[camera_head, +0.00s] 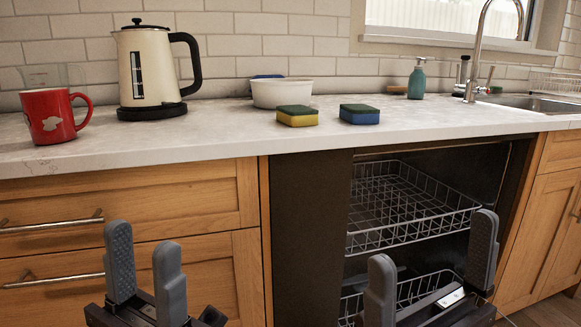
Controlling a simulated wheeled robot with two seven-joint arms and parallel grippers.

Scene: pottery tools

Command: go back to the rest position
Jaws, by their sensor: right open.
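My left gripper (146,268) is at the lower left, in front of the wooden drawers. Its two grey fingers stand upright with a gap between them and nothing in the gap. My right gripper (432,265) is at the lower right, in front of the open dishwasher. Its fingers are wide apart and nothing is held between them. Both grippers are below the level of the countertop and apart from the objects on it.
The countertop (220,135) holds a red mug (50,115), a cream kettle (148,70), a white bowl (281,93), a yellow sponge (297,117), a blue sponge (359,115) and a soap bottle (417,80). The dishwasher's upper rack (405,238) looks empty. Drawer handles (52,223) stick out left.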

